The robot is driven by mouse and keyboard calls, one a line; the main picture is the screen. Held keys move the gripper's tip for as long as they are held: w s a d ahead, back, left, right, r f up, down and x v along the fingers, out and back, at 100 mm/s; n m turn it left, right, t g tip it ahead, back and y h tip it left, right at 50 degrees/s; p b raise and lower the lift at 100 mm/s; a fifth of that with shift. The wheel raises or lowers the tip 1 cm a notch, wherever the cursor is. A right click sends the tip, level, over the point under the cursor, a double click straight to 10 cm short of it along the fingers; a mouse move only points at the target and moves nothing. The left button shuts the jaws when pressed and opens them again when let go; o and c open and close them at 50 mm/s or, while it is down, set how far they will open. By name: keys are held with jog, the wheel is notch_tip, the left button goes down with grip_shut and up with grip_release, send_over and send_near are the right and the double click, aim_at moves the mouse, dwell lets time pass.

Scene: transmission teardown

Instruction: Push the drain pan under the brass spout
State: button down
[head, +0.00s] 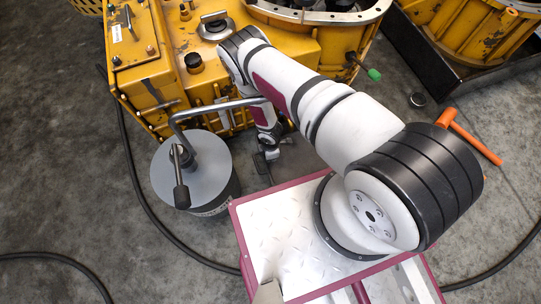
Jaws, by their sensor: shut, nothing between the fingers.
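My gripper (266,160) is small and dark in the head view, low near the floor between the yellow transmission housing (285,50) and my base. It looks shut with nothing in it. I cannot make out a drain pan; it may be hidden under my arm or behind the housing's front edge. No brass spout can be told apart on the housing. Its front lower side is partly covered by my arm. Whether my gripper touches anything there is unclear.
A grey drum with a crank handle (192,170) stands left of my gripper. A black cable (135,180) runs along the floor on the left. A green-tipped lever (374,75) sticks out of the housing. At right are a black tray (433,80) and an orange hammer (470,138).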

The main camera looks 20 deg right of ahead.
notch_tip(320, 180, up, 12)
dwell(0.5)
jog(key=shift+d, duration=0.1)
